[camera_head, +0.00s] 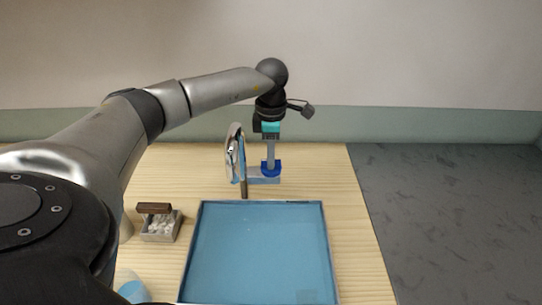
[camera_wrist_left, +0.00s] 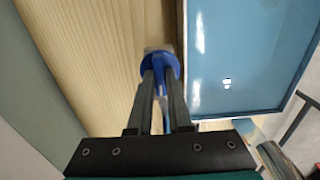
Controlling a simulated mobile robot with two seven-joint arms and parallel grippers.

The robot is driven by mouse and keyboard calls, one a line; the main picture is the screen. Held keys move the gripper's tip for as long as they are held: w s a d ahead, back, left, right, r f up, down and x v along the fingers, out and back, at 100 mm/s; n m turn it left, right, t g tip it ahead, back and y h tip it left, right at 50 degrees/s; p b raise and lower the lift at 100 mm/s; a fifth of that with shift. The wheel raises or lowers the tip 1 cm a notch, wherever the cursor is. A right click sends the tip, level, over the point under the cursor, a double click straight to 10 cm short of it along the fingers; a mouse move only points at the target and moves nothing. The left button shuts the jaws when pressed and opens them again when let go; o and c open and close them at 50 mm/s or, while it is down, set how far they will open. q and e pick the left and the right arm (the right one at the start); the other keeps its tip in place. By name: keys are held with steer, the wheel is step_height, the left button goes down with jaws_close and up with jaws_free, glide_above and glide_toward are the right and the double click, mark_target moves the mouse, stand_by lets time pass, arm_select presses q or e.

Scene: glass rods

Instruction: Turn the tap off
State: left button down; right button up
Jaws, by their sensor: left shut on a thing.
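The tap has a chrome curved spout (camera_head: 235,150) at the back edge of the sink, and part of what seems to be the spout shows at the lower right in the left wrist view (camera_wrist_left: 278,160). A blue tap handle (camera_head: 271,174) stands just right of the spout; it shows between the fingertips in the left wrist view (camera_wrist_left: 160,64). My left gripper (camera_head: 270,164) points down from above and is shut on the blue handle. It also shows in the left wrist view (camera_wrist_left: 161,82). The fingers hide part of the handle. My right gripper is not in view.
The blue sink basin (camera_head: 325,245) with a metal rim is in front of the tap on a wooden counter (camera_head: 350,215). A small box with pale pieces and a dark brown top (camera_head: 160,225) stands left of the sink. A blue-and-white cup (camera_head: 133,290) is at lower left.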

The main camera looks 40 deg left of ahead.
arm_select(q)
steer(key=shift+r, duration=0.1)
stand_by(0.3)
steer(key=c, duration=0.8)
jaws_free()
steer(key=shift+c, duration=0.2)
step_height(320, 180, up, 15)
